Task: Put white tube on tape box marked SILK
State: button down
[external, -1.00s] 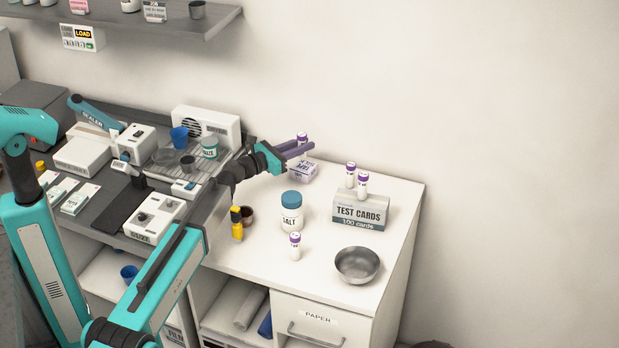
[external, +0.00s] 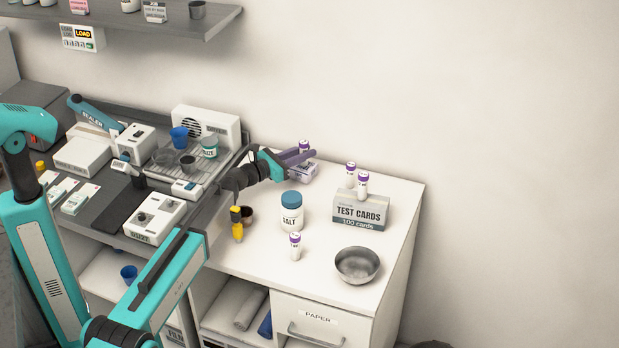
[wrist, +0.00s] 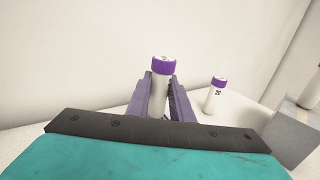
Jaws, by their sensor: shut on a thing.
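My gripper (external: 306,156) is shut on a white tube with a purple cap (external: 304,146). In the wrist view the tube (wrist: 162,88) stands roughly upright between the two purple fingers. A small pale box with purple markings (external: 303,174), likely the tape box, sits on the counter at the back, under the fingers. The fingers hide part of its top, and its label is not readable now. The tube's lower end is hidden, so I cannot tell whether it touches the box.
A TEST CARDS box (external: 359,214) has purple-capped tubes (external: 362,187) at it; one seems to stand behind (wrist: 214,95). A SALT jar (external: 291,212), another tube (external: 295,248) and a metal bowl (external: 357,265) stand in front. The right counter edge is free.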

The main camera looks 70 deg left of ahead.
jog(key=shift+f, duration=0.2)
jog(key=c, duration=1.6)
grip_release()
jog(key=shift+o, duration=0.2)
jog(key=shift+s+r, duration=0.1)
jog(key=shift+r, duration=0.05)
jog(key=shift+s+d+b, duration=0.3)
jog(key=shift+s+d, duration=0.1)
jog(key=shift+s, duration=1.55)
jog(key=shift+s+d+b, duration=0.35)
jog(key=shift+s, duration=1.55)
jog(key=shift+s+d+b, duration=0.3)
jog(key=shift+s+d, duration=0.1)
jog(key=shift+s, duration=1.55)
